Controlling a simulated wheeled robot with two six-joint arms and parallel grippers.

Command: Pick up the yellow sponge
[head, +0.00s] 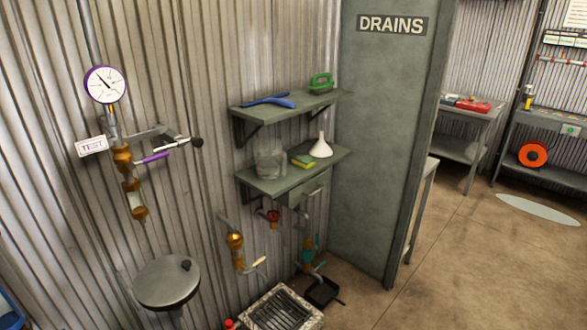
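The yellow sponge (303,162) lies on the lower green wall shelf (262,184). It is small, with a green side showing along with the yellow. A white funnel (320,148) stands upside down just behind and to the right of it. A clear container (270,163) stands to its left, a short gap away. Neither of my grippers shows in the head view, so I cannot see where they are relative to the sponge.
The upper shelf (312,98) holds a blue tool (268,101) and a green-handled brush (321,84) above the sponge. A green DRAINS panel (378,150) stands right; floor beyond is mostly open.

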